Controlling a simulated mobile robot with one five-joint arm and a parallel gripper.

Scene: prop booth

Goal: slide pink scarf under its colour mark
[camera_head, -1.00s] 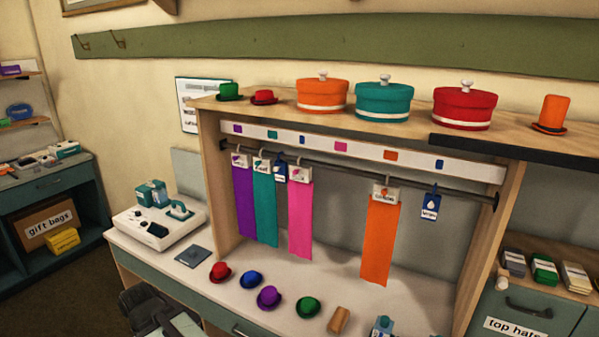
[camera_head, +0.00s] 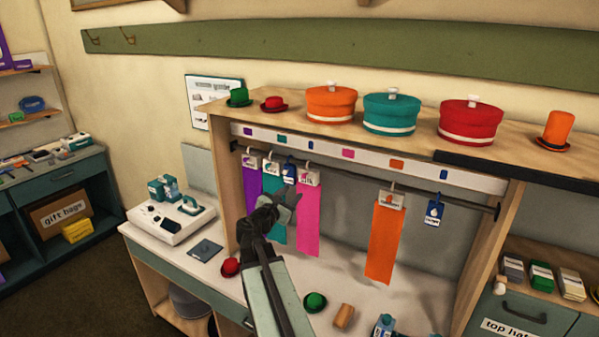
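The pink scarf (camera_head: 308,222) hangs from a white clip with a label card (camera_head: 307,177) on the dark rail (camera_head: 350,178). My gripper (camera_head: 281,196) is raised in front of the teal scarf (camera_head: 274,180), just left of the pink scarf. Its fingers look apart with nothing between them. My gripper and arm cover part of the purple and teal scarves and some of the counter. Contact with a scarf cannot be told.
The rail is free between the pink scarf and the orange scarf (camera_head: 385,240). Another blue tag (camera_head: 434,212) hangs farther right. Small hats, including a green one (camera_head: 315,301), stand on the counter below.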

